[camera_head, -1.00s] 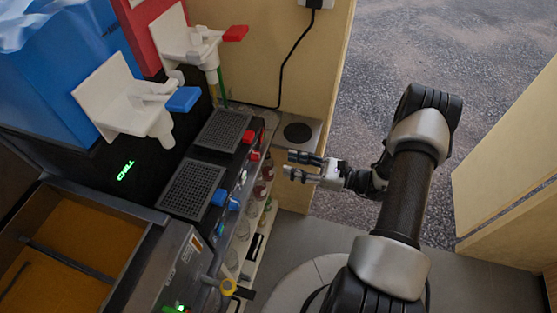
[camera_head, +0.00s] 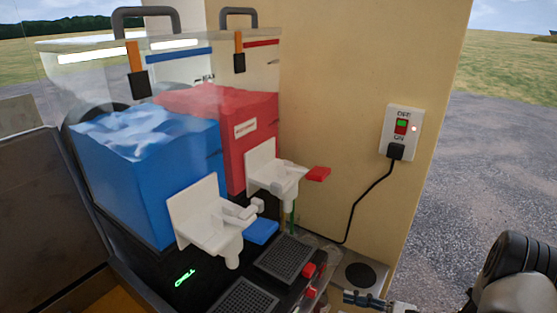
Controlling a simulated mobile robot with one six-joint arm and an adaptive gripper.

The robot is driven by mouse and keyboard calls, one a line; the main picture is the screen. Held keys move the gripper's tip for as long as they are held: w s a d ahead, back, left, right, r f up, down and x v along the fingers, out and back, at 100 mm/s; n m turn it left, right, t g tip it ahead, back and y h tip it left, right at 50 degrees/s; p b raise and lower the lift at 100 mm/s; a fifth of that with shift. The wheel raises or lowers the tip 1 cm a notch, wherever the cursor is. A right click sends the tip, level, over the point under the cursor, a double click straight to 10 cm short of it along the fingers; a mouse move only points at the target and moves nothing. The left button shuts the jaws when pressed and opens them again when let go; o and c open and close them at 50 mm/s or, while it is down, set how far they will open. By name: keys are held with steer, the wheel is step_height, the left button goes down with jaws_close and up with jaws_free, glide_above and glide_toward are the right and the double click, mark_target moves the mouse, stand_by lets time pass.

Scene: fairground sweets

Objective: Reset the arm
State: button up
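My gripper (camera_head: 365,301) is at the bottom edge, right of centre, and is partly cut off by the frame. One dark finger shows, pointing left, with nothing seen in its grasp. The other finger is out of view; a second ago the two fingers stood apart and empty. The dark, rounded elbow of my arm (camera_head: 520,262) shows at the lower right corner. The gripper is in front of the dispenser and just below the round dark disc in the picture.
A slush machine holds a blue tank (camera_head: 150,185) and a red tank (camera_head: 215,115), with white taps and drip grates (camera_head: 285,259). A switched socket (camera_head: 402,130) with a plugged black cable is on the beige wall. A round dark disc (camera_head: 360,276) lies right of the grates. Open ground lies right.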

steer(key=s+a+r+n+g+h, duration=0.3)
steer(key=s+a+r+n+g, duration=0.15)
steer(key=r+n, duration=0.2)
steer(key=s+a+r+n+g+h, duration=0.35)
steer(key=s+a+r+n, duration=0.2)
steer(key=r, duration=0.25)
steer(key=s+d+r+n+t+h, duration=0.3)
steer(key=s+r+n+t+h, duration=0.2)
steer(key=s+r+n+h, duration=0.3)
steer(key=s+r+n, duration=0.1)
steer(key=s+n, duration=0.1)
steer(key=shift+s+d+h, duration=0.25)
steer(key=shift+s+h, duration=0.05)
steer(key=shift+h, duration=0.05)
stand_by(0.5)
